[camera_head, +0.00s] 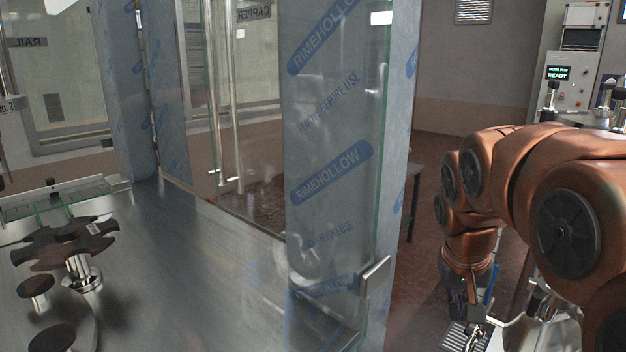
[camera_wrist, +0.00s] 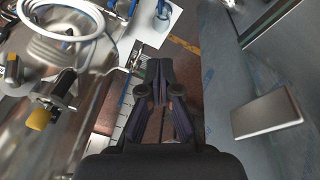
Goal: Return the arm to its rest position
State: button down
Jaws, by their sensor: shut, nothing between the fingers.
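My arm, copper-coloured, is folded at the right of the head view, outside the film-wrapped machine and to the right of its corner post. My gripper (camera_head: 462,312) hangs low at the end of the arm, partly hidden by dark links and fittings. In the wrist view my gripper (camera_wrist: 160,75) points away from the camera, with its dark fingers close together and nothing between them. Reddish floor shows beyond the fingertips.
The filler's wrapped post (camera_head: 330,150) and a metal latch plate (camera_head: 376,276) stand left of my arm; the plate (camera_wrist: 266,114) is right of my gripper in the wrist view. A coiled white hose (camera_wrist: 62,35) and a yellow-tipped fitting (camera_wrist: 40,119) lie left. A dark star wheel (camera_head: 62,243) stands inside.

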jog(key=s+a+f+n+g, duration=0.1)
jog(key=s+f, duration=0.3)
jog(key=s, duration=0.4)
jog(key=s+a+f+g+y, duration=0.1)
jog(key=s+a+f, duration=0.2)
jog(key=s, duration=0.5)
jog(key=s+a+f+n+g+y, duration=0.1)
jog(key=s+a+f, duration=0.1)
jog(key=s+f, duration=0.3)
jog(key=s, duration=0.3)
jog(key=shift+s+a+n+g, duration=0.3)
jog(key=shift+d, duration=0.1)
